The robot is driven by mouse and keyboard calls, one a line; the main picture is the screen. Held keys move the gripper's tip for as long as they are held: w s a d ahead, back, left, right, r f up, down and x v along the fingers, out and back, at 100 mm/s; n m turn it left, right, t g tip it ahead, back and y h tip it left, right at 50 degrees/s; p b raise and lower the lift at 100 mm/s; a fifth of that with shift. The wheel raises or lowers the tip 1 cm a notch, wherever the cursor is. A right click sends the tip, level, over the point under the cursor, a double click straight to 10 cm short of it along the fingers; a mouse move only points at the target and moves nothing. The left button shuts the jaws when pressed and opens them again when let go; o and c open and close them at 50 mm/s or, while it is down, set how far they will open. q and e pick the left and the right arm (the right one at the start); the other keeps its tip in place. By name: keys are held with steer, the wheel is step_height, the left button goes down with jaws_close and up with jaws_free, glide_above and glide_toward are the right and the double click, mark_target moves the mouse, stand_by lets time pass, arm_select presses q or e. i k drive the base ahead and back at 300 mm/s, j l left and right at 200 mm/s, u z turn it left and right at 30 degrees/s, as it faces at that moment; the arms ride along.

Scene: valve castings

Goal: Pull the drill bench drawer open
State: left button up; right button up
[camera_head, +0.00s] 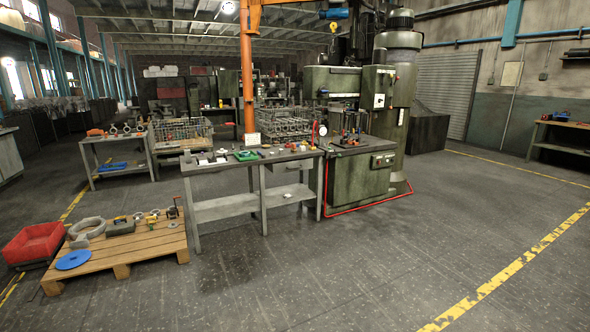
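A long grey workbench (222,168) stands mid-picture beside the big green drill machine (362,175). A shallow front (292,164) that looks like a drawer sits under the right part of its top. It appears shut, but it is small and I cannot make out a handle. Small parts and a green tray (246,155) lie on the benchtop. Neither of my grippers shows in this view.
A wooden pallet (150,243) with castings and a blue disc lies at the lower left, next to a red crate (34,243). An orange post (247,80) rises behind the bench. The floor in front is clear.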

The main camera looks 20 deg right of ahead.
mark_target(304, 163)
steer(key=i+l+z, duration=0.65)
steer(key=i, duration=0.25)
steer(key=i+z, duration=0.35)
steer(key=i, duration=0.15)
